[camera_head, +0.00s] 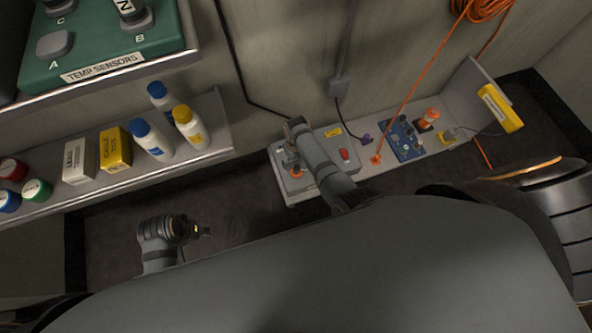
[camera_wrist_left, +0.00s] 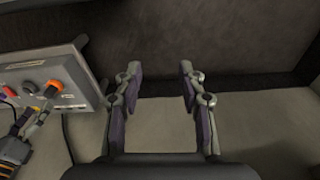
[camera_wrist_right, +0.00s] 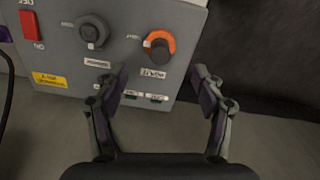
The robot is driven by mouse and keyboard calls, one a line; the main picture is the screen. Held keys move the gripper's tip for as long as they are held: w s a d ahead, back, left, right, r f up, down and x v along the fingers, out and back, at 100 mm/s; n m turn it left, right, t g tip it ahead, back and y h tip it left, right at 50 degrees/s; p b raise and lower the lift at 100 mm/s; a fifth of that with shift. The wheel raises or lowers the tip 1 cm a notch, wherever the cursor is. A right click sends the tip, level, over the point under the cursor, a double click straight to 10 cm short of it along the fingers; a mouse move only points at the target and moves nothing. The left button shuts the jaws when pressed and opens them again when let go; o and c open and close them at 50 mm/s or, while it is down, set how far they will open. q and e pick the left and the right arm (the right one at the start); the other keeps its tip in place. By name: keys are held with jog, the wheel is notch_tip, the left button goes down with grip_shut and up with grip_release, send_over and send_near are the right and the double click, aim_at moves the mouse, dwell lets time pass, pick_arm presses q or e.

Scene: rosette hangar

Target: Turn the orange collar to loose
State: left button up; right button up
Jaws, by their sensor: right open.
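The orange collar (camera_wrist_right: 160,47) is a ring around a dark knob on the grey control box (camera_wrist_right: 120,60), with small labels beside it that I cannot read. It also shows in the left wrist view (camera_wrist_left: 53,89) and, small, in the head view (camera_head: 297,174). My right gripper (camera_wrist_right: 160,70) is open and empty, its fingertips near the collar, one on either side in the picture. I see no contact. In the head view it is partly hidden over the box. My left gripper (camera_wrist_left: 160,70) is open and empty, away from the box over the dark floor.
A red switch (camera_wrist_right: 32,26) and a plain grey knob (camera_wrist_right: 92,32) share the box. A blue panel (camera_head: 405,138) and an orange cable (camera_head: 400,105) are to its right on the ledge. A shelf (camera_head: 215,125) with bottles and cartons stands at the left.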

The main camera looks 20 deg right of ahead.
aim_at(296, 167)
jog(key=shift+f+b, duration=0.65)
jog(key=shift+f, duration=0.3)
pick_arm(q)
notch_tip(296, 167, down, 4)
jog(key=d+t+h+b, duration=0.1)
jog(key=d+t+b, duration=0.2)
jog(key=b, duration=0.2)
pick_arm(e)
notch_tip(296, 167, down, 4)
jog(key=shift+f, duration=0.25)
jog(key=shift+f+b, duration=0.95)
jog(key=shift+b, duration=0.25)
pick_arm(q)
jog(key=w+r+t, duration=0.6)
jog(key=w+r, duration=0.2)
jog(key=w, duration=0.4)
jog(key=shift+a+t, duration=0.25)
jog(key=shift+t, duration=0.15)
pick_arm(e)
jog(key=shift+c, duration=0.3)
